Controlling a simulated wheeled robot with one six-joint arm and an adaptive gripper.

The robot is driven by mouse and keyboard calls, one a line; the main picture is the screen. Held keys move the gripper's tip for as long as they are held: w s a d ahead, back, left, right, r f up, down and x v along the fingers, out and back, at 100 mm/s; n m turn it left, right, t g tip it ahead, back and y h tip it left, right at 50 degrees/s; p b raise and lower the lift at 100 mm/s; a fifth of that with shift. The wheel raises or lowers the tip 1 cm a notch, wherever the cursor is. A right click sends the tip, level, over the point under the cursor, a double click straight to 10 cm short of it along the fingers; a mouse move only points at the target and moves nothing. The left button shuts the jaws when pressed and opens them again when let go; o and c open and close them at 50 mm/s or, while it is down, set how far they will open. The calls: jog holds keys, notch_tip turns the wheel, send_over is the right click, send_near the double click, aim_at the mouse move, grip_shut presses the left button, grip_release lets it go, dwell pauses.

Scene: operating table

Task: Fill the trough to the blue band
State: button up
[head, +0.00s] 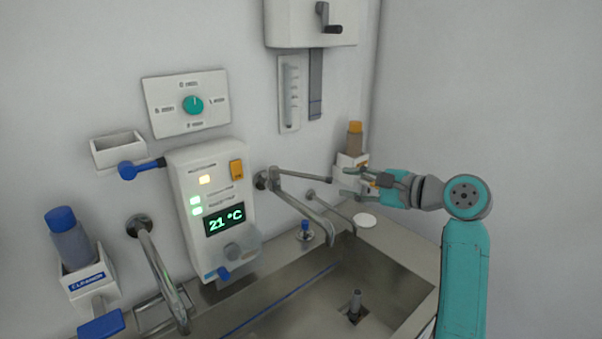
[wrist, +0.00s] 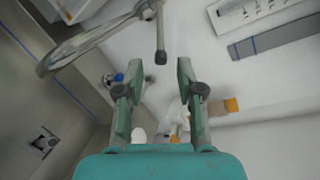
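The steel trough (head: 392,286) is at the bottom of the head view, with a blue band (head: 275,303) along its inner wall. I see no clear water surface in it. A short upright post (head: 355,300) stands at its floor opening; the wrist view shows it too (wrist: 42,143). A wall tap has a spout (head: 308,212) over the trough and a long lever (head: 306,177). My gripper (head: 343,182) is open and empty, just right of the lever's end. In the wrist view, the dark lever tip (wrist: 161,57) lies between the fingertips (wrist: 158,66); contact is unclear.
A control box (head: 212,210) reads 21 °C. A dial panel (head: 187,104) is above it. An orange-capped bottle (head: 354,138) stands behind my gripper, and a cleaner bottle (head: 72,240) is at left. A white disc (head: 364,220) lies on the trough's back rim.

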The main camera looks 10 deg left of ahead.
aim_at(317, 177)
jog(key=x, duration=1)
jog(key=shift+w+a, duration=0.15)
jog(key=shift+a, duration=0.1)
grip_shut()
